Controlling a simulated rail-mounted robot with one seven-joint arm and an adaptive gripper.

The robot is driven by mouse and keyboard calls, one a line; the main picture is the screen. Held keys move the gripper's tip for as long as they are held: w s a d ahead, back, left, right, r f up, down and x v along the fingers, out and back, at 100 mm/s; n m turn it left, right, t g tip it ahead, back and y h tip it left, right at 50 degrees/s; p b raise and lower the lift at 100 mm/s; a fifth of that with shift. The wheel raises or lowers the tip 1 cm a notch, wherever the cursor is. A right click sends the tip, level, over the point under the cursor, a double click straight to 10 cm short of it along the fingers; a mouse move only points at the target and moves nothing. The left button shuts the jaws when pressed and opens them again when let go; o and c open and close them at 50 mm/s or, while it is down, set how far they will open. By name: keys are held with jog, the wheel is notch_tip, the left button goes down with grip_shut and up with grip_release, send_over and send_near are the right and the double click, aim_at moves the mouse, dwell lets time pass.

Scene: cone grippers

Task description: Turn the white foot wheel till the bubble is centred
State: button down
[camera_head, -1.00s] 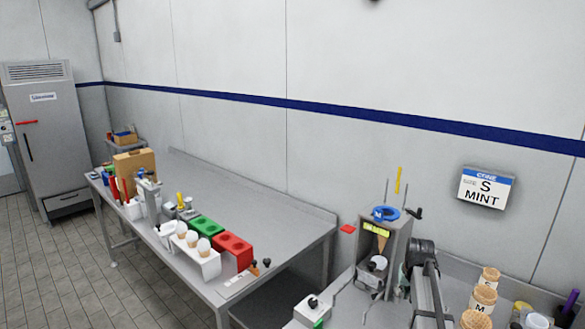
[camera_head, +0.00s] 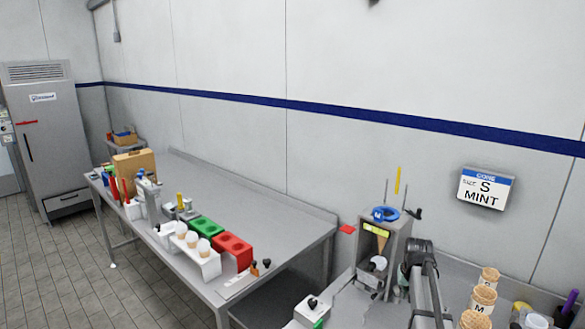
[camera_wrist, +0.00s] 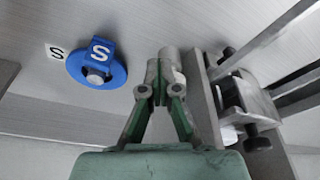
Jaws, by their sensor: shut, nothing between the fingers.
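My gripper (camera_wrist: 160,72) is shut and empty in the wrist view, its green fingers together at the tips. I cannot make out a bubble in either view. The metal stand (camera_head: 398,245) with a blue ring (camera_head: 386,213) on top stands on the right-hand bench in the head view. In the wrist view a metal bracket with a black knob (camera_wrist: 236,97) is right of the fingers, apart from them.
A blue disc marked S (camera_wrist: 97,66) lies left of the gripper on a grey surface. A white cone rack (camera_head: 204,262) and red block (camera_head: 233,250) are on the left table, whose back is clear.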

jog(key=shift+a, duration=0.25)
jog(key=shift+w+a, duration=0.1)
jog(key=shift+a, duration=0.25)
jog(key=shift+a+p, duration=0.2)
jog(key=shift+p, duration=0.1)
jog(key=shift+w+a, duration=0.3)
jog(key=shift+a, duration=0.15)
jog(key=shift+s, duration=0.1)
jog(key=shift+s+a, duration=0.2)
notch_tip(320, 180, up, 6)
jog(key=p, duration=0.3)
jog(key=shift+p, duration=0.4)
jog(key=shift+s, duration=0.1)
